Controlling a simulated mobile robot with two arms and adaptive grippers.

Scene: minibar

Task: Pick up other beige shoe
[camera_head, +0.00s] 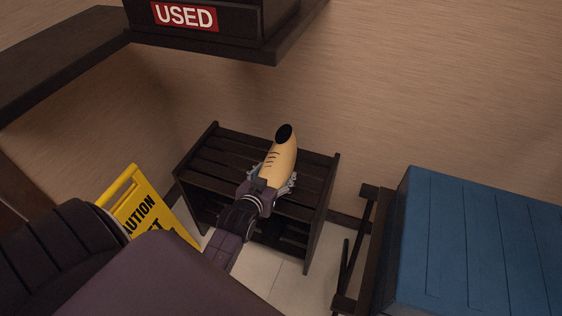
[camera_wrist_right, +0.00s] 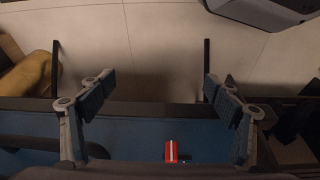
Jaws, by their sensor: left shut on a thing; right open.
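A beige shoe (camera_head: 281,160) with a dark opening and dark lace marks is in my left gripper (camera_head: 272,180), in the head view. The gripper's fingers are shut on its lower part, and the opening points up and away. The shoe is in front of the dark slatted shoe rack (camera_head: 225,145); I cannot tell whether it touches the rack. No second beige shoe can be made out in the head view; the rack's lower shelf is dark and partly covered by my arm. My right gripper (camera_wrist_right: 158,95) is open and empty in the right wrist view.
A yellow caution sign (camera_head: 140,210) stands left of the rack. A blue-topped bench (camera_head: 480,245) is at the right. A dark box marked USED (camera_head: 185,17) is above. A small red item (camera_wrist_right: 171,151) shows in the right wrist view, with bare floor (camera_wrist_right: 160,45) beyond.

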